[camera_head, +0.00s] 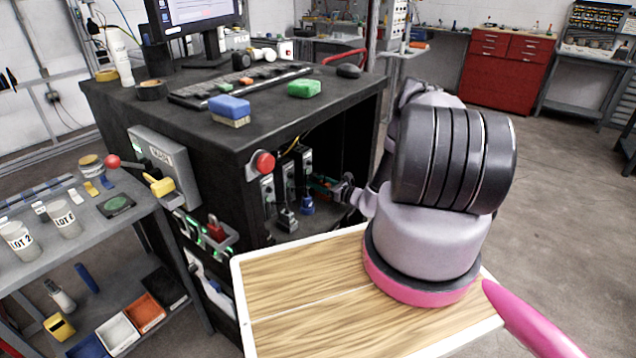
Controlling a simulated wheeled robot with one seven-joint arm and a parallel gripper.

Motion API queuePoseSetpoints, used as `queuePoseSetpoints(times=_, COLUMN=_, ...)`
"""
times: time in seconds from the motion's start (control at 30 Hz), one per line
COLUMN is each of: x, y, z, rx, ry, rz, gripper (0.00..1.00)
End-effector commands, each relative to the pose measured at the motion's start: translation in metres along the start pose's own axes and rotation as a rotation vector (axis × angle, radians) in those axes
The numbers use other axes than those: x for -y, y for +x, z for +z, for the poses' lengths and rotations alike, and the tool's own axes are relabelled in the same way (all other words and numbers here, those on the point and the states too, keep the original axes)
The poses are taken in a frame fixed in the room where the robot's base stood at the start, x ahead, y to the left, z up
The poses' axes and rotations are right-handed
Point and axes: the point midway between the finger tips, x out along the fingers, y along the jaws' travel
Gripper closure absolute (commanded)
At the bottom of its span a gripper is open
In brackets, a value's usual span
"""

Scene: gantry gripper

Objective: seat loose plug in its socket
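Inside the open bay of the black cabinet, a blue plug (307,206) and a dark plug (287,221) sit low, below a row of upright grey socket modules (288,178). I cannot tell from here which plug is loose or whether either is seated. My arm reaches into the bay from the right. My gripper (330,187) is at the bay opening, just right of the modules and slightly above and right of the blue plug. Its fingers are too small and dark to tell open from shut, or whether they touch anything.
The black cabinet (225,135) carries a red button (262,163) on its front corner. A blue sponge-like block (229,109), a green block (304,88) and a keyboard (240,86) lie on top. Open floor lies right.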

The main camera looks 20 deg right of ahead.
Motion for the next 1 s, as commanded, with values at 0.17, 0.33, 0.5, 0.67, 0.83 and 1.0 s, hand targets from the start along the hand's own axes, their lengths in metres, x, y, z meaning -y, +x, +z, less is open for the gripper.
queuePoseSetpoints(times=0.17, x=0.0, y=-0.002, z=0.0, rx=0.0, ry=0.0, rz=-0.001, gripper=0.41)
queuePoseSetpoints(times=0.33, x=0.001, y=-0.021, z=0.0, rx=-0.001, ry=0.002, rz=-0.003, gripper=0.41)
queuePoseSetpoints(times=0.5, x=0.001, y=-0.056, z=0.0, rx=-0.001, ry=0.002, rz=-0.004, gripper=0.41)
queuePoseSetpoints(times=0.67, x=0.0, y=-0.085, z=0.0, rx=-0.001, ry=0.001, rz=-0.002, gripper=0.41)
queuePoseSetpoints(times=0.83, x=0.001, y=-0.104, z=0.0, rx=0.0, ry=0.001, rz=-0.002, gripper=0.41)
queuePoseSetpoints(times=1.0, x=0.0, y=-0.109, z=0.0, rx=0.0, ry=0.001, rz=0.0, gripper=0.41)
